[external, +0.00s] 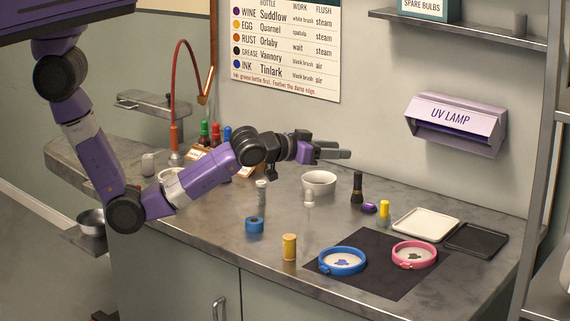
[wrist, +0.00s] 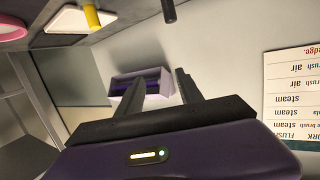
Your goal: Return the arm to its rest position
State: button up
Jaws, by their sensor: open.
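My gripper (external: 338,149) is at the end of my purple arm, held above the back of the grey counter (external: 235,235). Its two fingers point right, toward the wall. In the wrist view the two fingers (wrist: 158,84) stand apart with nothing between them. A white bowl (external: 318,184) sits on the counter below the fingers, with clear air between. My upper arm and elbow reach in from the upper left.
A blue hoop (external: 342,271) and a pink hoop (external: 415,266) lie on a dark mat (external: 375,243). A yellow spool (external: 289,246), blue tape roll (external: 254,225) and black torch (external: 357,188) stand nearby. The UV lamp (external: 456,140) and a shelf (external: 460,27) project from the wall.

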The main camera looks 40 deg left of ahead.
jog(key=s+a+f+m+t, duration=0.1)
jog(key=s+a+f, duration=0.1)
jog(key=s+a, duration=0.5)
jog(key=s+a+f+t+h, duration=0.15)
jog(key=s+a, duration=0.25)
jog(key=a, duration=0.6)
jog(key=s+a+f+m, duration=0.1)
jog(key=s+a+f, duration=0.1)
jog(key=s+a, duration=0.5)
jog(key=s+a+f+n+g+y, duration=0.2)
jog(key=s+a+n+y, duration=0.4)
jog(key=s+a, duration=1.1)
jog(key=shift+s+a+f+n+y, duration=0.3)
jog(key=shift+s+n+y, duration=0.1)
jog(key=shift+s+y, duration=0.7)
